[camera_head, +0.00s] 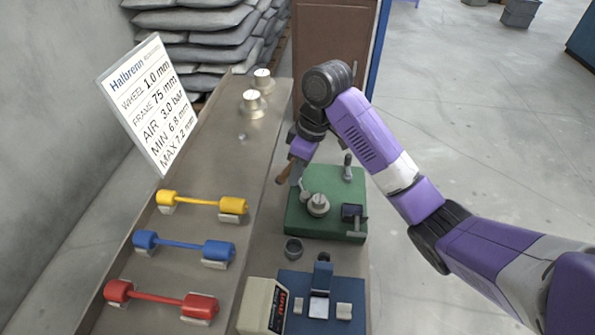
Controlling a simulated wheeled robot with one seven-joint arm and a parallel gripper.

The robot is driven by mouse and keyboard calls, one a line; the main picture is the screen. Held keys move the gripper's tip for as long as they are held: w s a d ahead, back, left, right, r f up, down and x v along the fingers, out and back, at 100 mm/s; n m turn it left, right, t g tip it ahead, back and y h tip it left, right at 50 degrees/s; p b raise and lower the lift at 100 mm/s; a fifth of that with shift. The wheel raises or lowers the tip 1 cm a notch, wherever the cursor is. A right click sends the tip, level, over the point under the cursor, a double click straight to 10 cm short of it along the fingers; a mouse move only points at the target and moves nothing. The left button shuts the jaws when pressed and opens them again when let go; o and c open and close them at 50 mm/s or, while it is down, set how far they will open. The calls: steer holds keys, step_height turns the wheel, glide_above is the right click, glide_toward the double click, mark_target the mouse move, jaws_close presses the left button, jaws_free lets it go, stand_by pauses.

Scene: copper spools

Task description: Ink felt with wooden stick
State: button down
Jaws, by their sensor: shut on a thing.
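My gripper (297,172) hangs at the back left of the green base plate (326,226), above the bench. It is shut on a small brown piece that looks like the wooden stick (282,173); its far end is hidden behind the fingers. The plate carries a round grey metal fixture (318,205), an upright dark-topped lever (347,165) and a small dark square pad (352,211). I cannot tell whether that pad is the felt. The gripper is apart from the pad.
A small dark cup (293,249) stands in front of the green plate. Yellow (200,202), blue (183,246) and red (160,301) double-ended bars lie left. A sign (150,100) stands behind.

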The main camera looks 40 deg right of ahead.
steer(key=shift+p+v, duration=0.85)
steer(key=shift+v, duration=0.05)
steer(key=shift+w+a+r, duration=0.1)
steer(key=shift+a+r, duration=0.05)
steer(key=shift+r, duration=0.45)
